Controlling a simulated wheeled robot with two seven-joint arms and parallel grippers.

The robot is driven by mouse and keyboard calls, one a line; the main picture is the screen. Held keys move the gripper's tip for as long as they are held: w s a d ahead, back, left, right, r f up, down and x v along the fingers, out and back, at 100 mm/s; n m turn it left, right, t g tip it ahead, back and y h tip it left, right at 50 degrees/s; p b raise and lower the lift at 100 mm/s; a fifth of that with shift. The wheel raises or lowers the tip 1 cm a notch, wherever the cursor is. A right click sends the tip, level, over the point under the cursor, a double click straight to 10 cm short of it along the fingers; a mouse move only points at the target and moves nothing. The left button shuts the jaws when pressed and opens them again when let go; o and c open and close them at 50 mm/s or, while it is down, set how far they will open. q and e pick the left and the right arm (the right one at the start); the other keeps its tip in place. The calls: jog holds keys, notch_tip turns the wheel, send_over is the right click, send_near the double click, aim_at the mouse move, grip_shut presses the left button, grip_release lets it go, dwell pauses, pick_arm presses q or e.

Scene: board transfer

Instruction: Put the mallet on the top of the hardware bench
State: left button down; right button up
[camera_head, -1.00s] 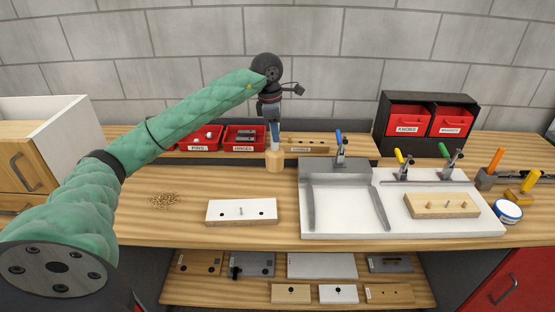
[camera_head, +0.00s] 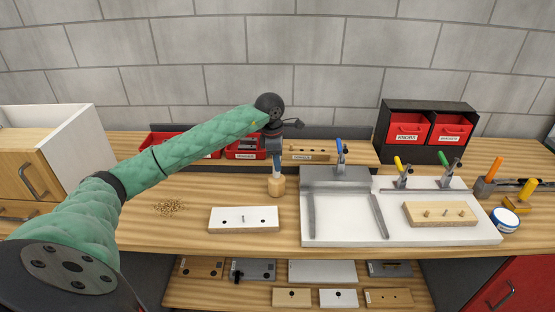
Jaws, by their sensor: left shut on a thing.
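My left gripper (camera_head: 274,146) points down over the back middle of the bench and is shut on the mallet. The mallet hangs upright, with a blue-grey shaft and a pale wooden head (camera_head: 277,186) at its lower end. The head is at or just above the wooden bench top (camera_head: 200,180); I cannot tell whether it touches. The part of the handle inside the jaws is hidden. My right gripper is not in view.
A white board (camera_head: 244,219) lies in front of the mallet, and small brown bits (camera_head: 168,207) lie to the left. The white fixture with clamps (camera_head: 345,230) stands to the right. Red bins (camera_head: 245,149) line the raised back shelf.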

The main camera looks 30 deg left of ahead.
pick_arm(q)
jog(key=shift+f, duration=0.1)
jog(key=c, duration=1.1)
grip_release()
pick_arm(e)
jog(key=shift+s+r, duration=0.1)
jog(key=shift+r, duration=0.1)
